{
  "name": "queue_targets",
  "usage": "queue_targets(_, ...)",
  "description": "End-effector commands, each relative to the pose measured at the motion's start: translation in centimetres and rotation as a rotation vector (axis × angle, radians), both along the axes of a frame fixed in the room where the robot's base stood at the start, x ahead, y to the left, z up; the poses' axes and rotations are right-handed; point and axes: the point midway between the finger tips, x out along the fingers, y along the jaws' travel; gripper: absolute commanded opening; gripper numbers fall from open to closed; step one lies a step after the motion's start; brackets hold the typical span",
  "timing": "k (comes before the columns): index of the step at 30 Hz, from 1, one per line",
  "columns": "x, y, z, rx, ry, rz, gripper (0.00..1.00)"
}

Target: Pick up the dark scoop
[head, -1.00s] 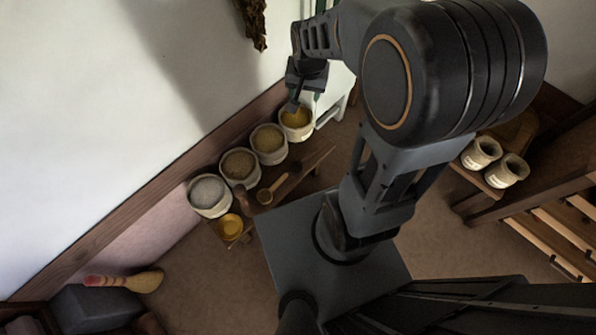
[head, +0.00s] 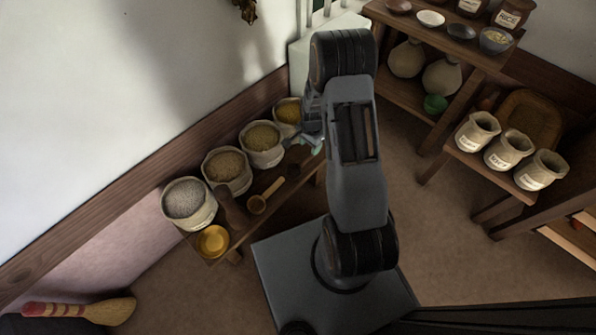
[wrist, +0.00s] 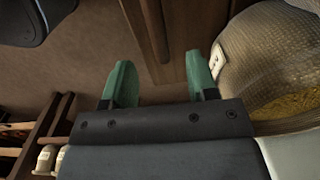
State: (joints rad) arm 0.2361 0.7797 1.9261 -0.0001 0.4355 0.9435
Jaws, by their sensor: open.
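My gripper (head: 310,144) is over the far end of the bench, above and to the right of the dark scoop in the head view, and is partly hidden by my arm. In the wrist view my gripper (wrist: 160,82) is open, with two green fingertips apart and nothing between them. The bench's brown wood shows beyond the fingertips. I cannot make out the dark scoop in the wrist view.
Several filled sacks line the bench's wall side, including one with grey contents (head: 188,203). One sack (wrist: 270,55) is close to the right fingertip. A yellow dish (head: 212,241) sits at the bench's near end. Shelves with jars (head: 508,150) stand at right.

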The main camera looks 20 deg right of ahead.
Motion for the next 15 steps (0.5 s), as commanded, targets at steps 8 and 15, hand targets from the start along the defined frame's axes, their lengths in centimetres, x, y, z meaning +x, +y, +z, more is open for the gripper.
queue_targets(8,0.0,0.0,-2.5,0.000,0.000,0.001,0.53)
queue_targets(15,-0.1,0.0,-3.9,0.001,0.001,0.002,0.53)
